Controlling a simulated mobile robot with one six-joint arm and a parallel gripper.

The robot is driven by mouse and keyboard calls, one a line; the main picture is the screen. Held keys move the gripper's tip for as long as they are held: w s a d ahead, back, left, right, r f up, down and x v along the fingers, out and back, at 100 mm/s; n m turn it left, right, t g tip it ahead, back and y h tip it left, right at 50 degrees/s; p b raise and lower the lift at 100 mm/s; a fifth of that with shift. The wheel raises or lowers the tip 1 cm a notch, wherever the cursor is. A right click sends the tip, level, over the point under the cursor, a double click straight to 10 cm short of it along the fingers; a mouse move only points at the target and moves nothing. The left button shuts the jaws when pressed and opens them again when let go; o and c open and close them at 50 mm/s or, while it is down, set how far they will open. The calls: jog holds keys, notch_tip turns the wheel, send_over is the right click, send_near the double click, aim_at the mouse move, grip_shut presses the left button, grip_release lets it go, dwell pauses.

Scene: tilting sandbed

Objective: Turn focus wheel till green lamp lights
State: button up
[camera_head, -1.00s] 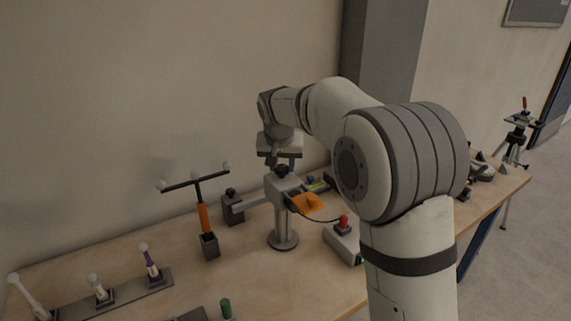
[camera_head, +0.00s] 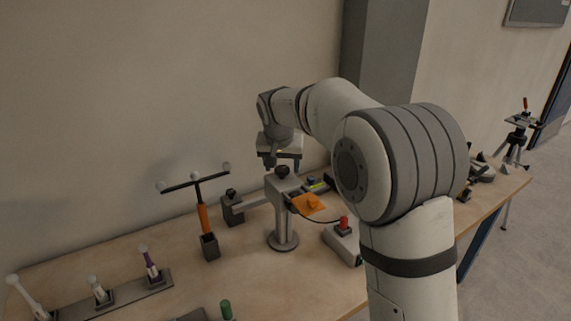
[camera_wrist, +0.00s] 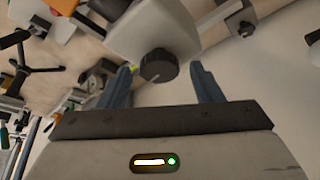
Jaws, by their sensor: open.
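The focus wheel is a dark round knob with a pale mark (camera_wrist: 158,65), on the end of a grey-white head (camera_wrist: 150,30). In the head view the knob (camera_head: 283,171) tops a grey post stand (camera_head: 284,222). My gripper (camera_wrist: 161,70) is open, with one blue-grey finger on each side of the knob and a visible gap to both. In the head view my gripper (camera_head: 283,163) hangs just above the knob. I cannot make out a lit green lamp on the stand. A small green light shows on my gripper's own housing.
An orange plate (camera_head: 308,204) sits right of the stand, beside a box with a red button (camera_head: 343,223). A T-shaped stand with an orange handle (camera_head: 203,217) and a dark block (camera_head: 232,208) are on the left.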

jog(key=v, duration=0.7)
jog(key=shift+r, duration=0.4)
jog(key=shift+s, duration=0.15)
jog(key=s+d+f, duration=0.4)
jog(key=s+d, duration=0.2)
jog(key=s, duration=0.4)
jog(key=s+d+f+g, duration=0.1)
jog(key=s+d+f, duration=0.3)
jog(key=s+d, duration=0.3)
jog(key=s+d+f+g, duration=0.1)
jog(key=s+d+f, duration=0.3)
jog(key=s, duration=1)
jog(key=d, duration=0.3)
jog(key=shift+s+n, duration=0.3)
jog(key=shift+s, duration=0.1)
jog(key=shift+c, duration=0.2)
